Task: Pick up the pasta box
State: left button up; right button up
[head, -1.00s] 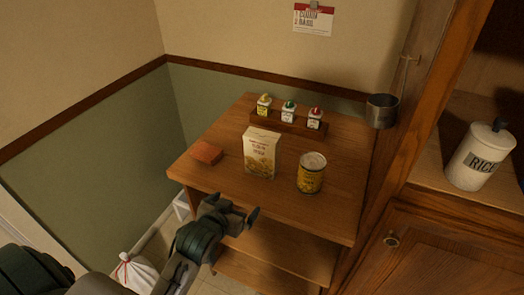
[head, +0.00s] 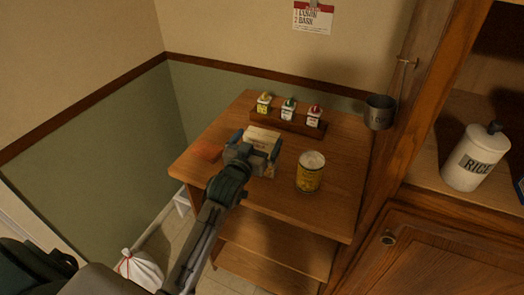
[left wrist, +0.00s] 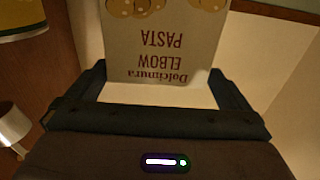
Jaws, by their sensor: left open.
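The pasta box (head: 263,134) is pale, with its top showing above my left gripper on the wooden shelf unit; the gripper hides most of it in the head view. My left gripper (head: 256,143) is open, with a finger on either side of the box. In the left wrist view the printed face of the pasta box (left wrist: 165,45), lettered "Elbow Pasta", appears upside down between the two fingers. I cannot tell whether the fingers touch it. My right gripper is not in view.
A rack (head: 283,122) of three small bottles is behind. A metal cup (head: 379,112) hangs at right. The shelf front right is clear.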

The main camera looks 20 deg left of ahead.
aim_at(265, 131)
pick_arm(q)
jog(key=w+p, duration=0.2)
jog(key=w, duration=0.2)
jog(key=shift+w+d, duration=0.1)
jog(key=shift+w, duration=0.05)
jog(key=shift+w+f, duration=0.25)
jog(key=shift+s+r, duration=0.1)
jog(key=shift+c, duration=0.7)
jog(key=c, duration=1.3)
jog(key=shift+c, duration=0.2)
